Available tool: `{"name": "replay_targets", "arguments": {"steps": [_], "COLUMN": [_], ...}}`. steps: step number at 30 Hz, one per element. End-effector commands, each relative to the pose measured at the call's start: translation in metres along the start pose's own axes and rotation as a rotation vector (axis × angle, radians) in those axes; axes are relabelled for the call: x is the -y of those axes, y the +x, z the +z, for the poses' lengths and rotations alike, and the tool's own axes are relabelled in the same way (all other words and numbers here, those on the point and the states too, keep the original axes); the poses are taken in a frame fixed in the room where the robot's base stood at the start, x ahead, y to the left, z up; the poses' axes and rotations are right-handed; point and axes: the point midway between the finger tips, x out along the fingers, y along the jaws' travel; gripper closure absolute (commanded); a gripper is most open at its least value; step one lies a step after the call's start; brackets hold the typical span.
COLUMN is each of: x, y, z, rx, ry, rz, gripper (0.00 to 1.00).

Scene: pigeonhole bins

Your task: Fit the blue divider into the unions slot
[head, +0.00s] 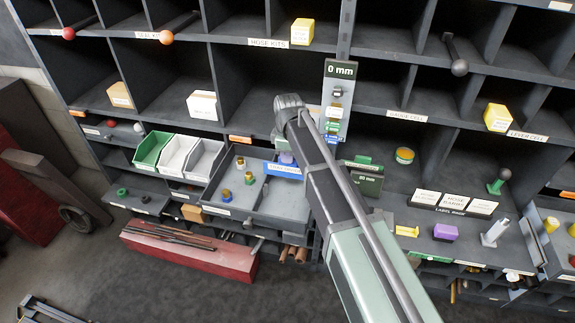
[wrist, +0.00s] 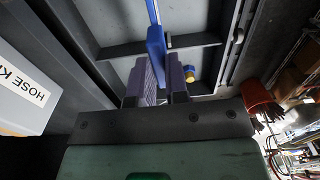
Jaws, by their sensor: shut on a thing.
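The blue divider (head: 283,170) is a thin panel with a lettered edge, too small to read surely. It is over or in the right rear part of the pulled-out grey drawer (head: 268,218) in the head view. My gripper (wrist: 163,75) has purple-grey fingers shut on the blue divider (wrist: 155,45) in the wrist view. The gripper in the head view is mostly hidden behind my arm. A grey cross wall of the drawer (wrist: 120,52) meets the divider's line. The unions slot cannot be told apart, and whether the divider is seated cannot be seen.
Several brass fittings (head: 248,178) stand in the drawer left of the divider. Green, white and grey bins (head: 175,157) stand to its left. A red container (wrist: 262,100) is at right.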

Motion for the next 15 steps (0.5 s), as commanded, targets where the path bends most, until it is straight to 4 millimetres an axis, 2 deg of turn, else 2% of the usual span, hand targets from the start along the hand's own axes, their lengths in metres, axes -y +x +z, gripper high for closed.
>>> {"name": "replay_targets", "arguments": {"steps": [9, 15], "x": [-0.002, -0.002], "y": [0.0, 0.015], "z": [0.0, 0.0], "rx": [0.0, 0.0], "ry": [0.015, 0.014], "rz": [0.0, 0.0], "gripper": [1.0, 1.0]}}
